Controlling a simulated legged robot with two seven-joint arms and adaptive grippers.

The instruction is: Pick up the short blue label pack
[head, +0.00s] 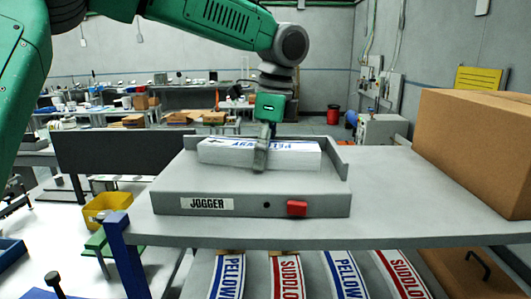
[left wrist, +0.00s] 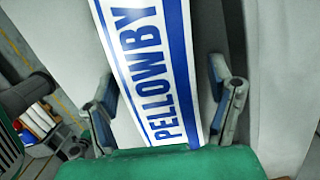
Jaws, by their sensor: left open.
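A white label pack with blue PELLOWBY lettering (head: 300,153) lies across the top of the grey jogger (head: 250,186), inside its raised back and side edges. Its blue-edged face also fills the middle of the left wrist view (left wrist: 150,60). My left gripper (head: 262,155) is above this pack, pointing down, with one finger in front of the pack's near side. In the left wrist view the gripper (left wrist: 163,82) is open, with one finger on each side of the pack. Whether the fingers touch it I cannot tell. My right gripper is not in view.
Blue PELLOWBY packs (head: 228,277) and red packs (head: 287,277) sit in slots below the table's front edge, cut off by the frame. A large cardboard box (head: 470,150) stands on the table (head: 400,215) at right. The jogger has a red button (head: 297,208).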

